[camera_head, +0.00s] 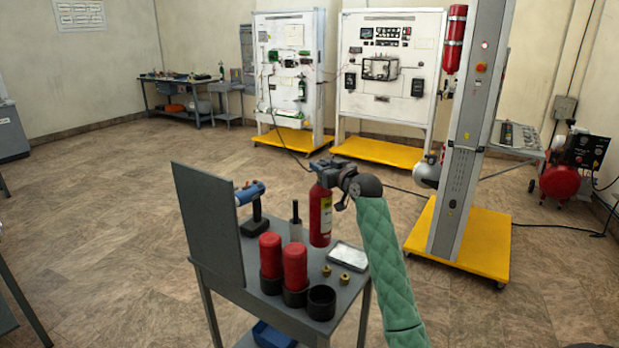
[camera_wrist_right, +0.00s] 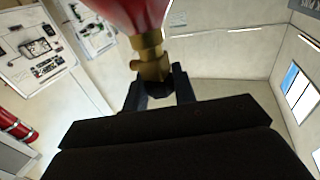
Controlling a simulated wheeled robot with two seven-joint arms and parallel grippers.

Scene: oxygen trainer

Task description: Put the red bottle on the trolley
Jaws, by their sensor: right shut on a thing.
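The red bottle (camera_head: 320,212) hangs upright from my right gripper (camera_head: 328,172), with a pale label on its side. The gripper is shut at the bottle's neck. In the right wrist view the bottle's red body (camera_wrist_right: 130,12) and brass valve (camera_wrist_right: 150,58) show at the fingertips (camera_wrist_right: 158,92). The grey trolley (camera_head: 232,280) is below and to the left of my arm. The bottle's base shows over the trolley's far side; I cannot tell whether it touches the top. My left gripper is not in view.
On the trolley stand two red cylinders (camera_head: 270,252) (camera_head: 295,266) in black cups, an empty black cup (camera_head: 321,302), a pale tray (camera_head: 347,256), small brass fittings (camera_head: 345,277) and a blue tool on a black stand (camera_head: 250,192). A grey column (camera_head: 465,150) rises at right.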

